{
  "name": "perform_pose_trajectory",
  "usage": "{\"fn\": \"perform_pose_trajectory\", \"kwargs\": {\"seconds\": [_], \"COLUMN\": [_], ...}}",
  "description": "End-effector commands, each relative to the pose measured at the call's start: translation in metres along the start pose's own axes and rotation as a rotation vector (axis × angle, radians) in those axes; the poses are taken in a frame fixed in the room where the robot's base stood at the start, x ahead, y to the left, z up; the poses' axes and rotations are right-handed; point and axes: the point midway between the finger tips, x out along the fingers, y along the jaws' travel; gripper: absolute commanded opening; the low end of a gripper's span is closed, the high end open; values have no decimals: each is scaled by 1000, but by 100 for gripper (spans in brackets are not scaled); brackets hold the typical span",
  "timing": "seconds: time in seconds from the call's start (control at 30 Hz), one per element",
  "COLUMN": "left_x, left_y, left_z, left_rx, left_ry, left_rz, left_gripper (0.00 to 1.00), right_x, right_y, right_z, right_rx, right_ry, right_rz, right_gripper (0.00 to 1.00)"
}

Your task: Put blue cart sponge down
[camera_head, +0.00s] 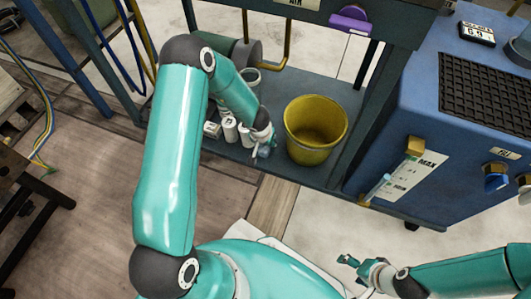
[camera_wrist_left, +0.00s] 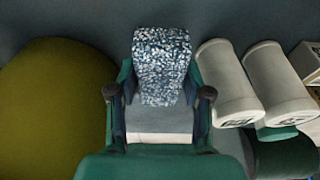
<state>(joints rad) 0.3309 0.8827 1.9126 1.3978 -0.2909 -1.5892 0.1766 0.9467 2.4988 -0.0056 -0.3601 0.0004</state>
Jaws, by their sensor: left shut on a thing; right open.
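My left gripper (camera_wrist_left: 160,98) is shut on a blue-and-white speckled sponge (camera_wrist_left: 161,60) in the left wrist view. The sponge sticks out past the fingers, with a pale band at its near end. In the head view my left gripper (camera_head: 265,140) reaches down over the lower shelf (camera_head: 285,83) of the blue cart, between white canisters and a yellow bucket. The sponge is small and mostly hidden there. I cannot tell whether it touches the shelf. My right gripper (camera_head: 352,262) is open and empty over the pale floor at the lower right.
The yellow bucket (camera_head: 310,152) stands close right of my left gripper; white canisters (camera_head: 230,129) stand close left. The cart's upper shelf (camera_head: 348,20) overhangs behind. A blue machine (camera_head: 420,125) stands at the right. Dark shelf surface shows beyond the sponge.

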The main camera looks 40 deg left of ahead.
Motion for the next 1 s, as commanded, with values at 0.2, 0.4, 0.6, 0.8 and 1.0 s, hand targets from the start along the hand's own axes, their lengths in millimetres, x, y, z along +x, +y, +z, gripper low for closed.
{"fn": "perform_pose_trajectory", "kwargs": {"seconds": [0.2,0.4,0.6,0.8,1.0], "left_x": [29,41,39,41,41], "left_y": [0,-1,-1,-1,0], "left_z": [8,11,11,11,11], "left_rx": [1,-1,0,0,0], "left_ry": [-1,1,0,0,0], "left_rz": [0,-1,0,-1,-1], "left_gripper": [21,21,21,62,74], "right_x": [25,34,32,32,32], "right_y": [9,12,12,12,12], "right_z": [0,0,0,0,0], "right_rx": [0,0,0,0,0], "right_ry": [0,0,0,0,0], "right_rz": [0,0,0,0,0], "right_gripper": [74,74,74,74,74]}}
